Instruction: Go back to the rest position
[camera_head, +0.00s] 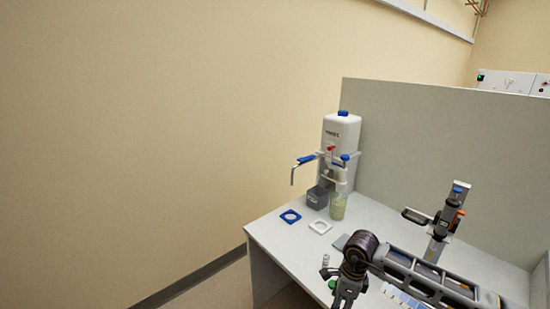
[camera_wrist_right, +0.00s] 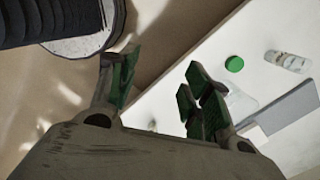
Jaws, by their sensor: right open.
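My right arm reaches in from the right in the head view, over the front of the white worktable (camera_head: 277,236). Its gripper (camera_head: 344,298) points down near the table's front edge, its fingertips close to the bottom of the picture. In the right wrist view the gripper (camera_wrist_right: 158,82) has its green-padded fingers apart with nothing between them. My left gripper is not in view.
A white dispenser bottle (camera_head: 341,135) stands at the back left, with a greenish container (camera_head: 338,207) below. An upright pipette stand (camera_head: 445,222) is behind my arm. A green cap (camera_wrist_right: 234,64) lies near a small bottle (camera_wrist_right: 288,61).

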